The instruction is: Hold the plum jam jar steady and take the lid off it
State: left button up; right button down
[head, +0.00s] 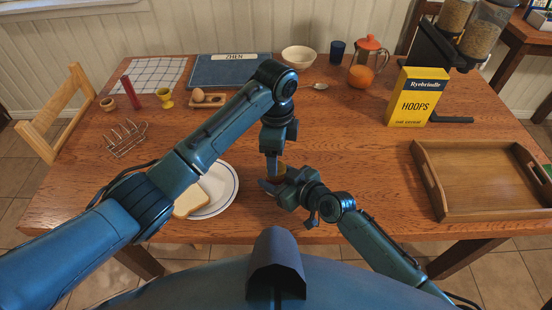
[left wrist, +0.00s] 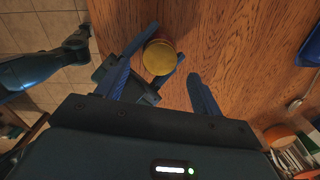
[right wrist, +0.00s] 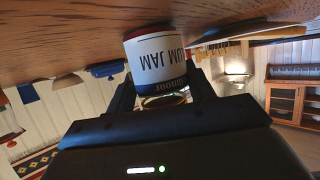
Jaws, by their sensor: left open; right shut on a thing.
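The plum jam jar (right wrist: 155,62) stands upright on the table, its label upside down in the right wrist view. My right gripper (head: 278,186) is shut on the jar from the side. The round gold lid (left wrist: 159,58) is on the jar, seen from above in the left wrist view. My left gripper (left wrist: 173,50) points down over the lid with its fingers open, one on either side. In the head view the jar (head: 279,170) is mostly hidden by both grippers.
A white plate (head: 228,205) with bread (head: 188,201) lies left of the jar. A wooden tray (head: 428,183) and a yellow cereal box (head: 413,98) are to the right. A spoon (head: 316,86) and an orange (head: 361,76) lie farther back.

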aim_at(276, 180)
pick_arm(q)
jog(key=shift+r, duration=0.4)
jog(key=shift+c, duration=0.4)
jog(key=shift+w+d+r+m, duration=0.2)
jog(key=shift+r+m, duration=0.2)
jog(key=shift+m, duration=0.2)
jog(key=shift+w+d+r+m, duration=0.1)
jog(key=shift+d+r+m, duration=0.1)
jog(key=shift+r+m, duration=0.55)
jog(key=shift+m, duration=0.55)
jog(key=shift+s+a+r+m, duration=0.15)
jog(key=shift+r+m, duration=0.2)
jog(key=shift+m, duration=0.65)
jog(key=shift+s+a+m, duration=0.15)
jog(key=shift+a+m, duration=0.1)
jog(key=shift+m, duration=0.25)
jog(key=shift+f, duration=3.95)
jog(key=shift+c, duration=0.4)
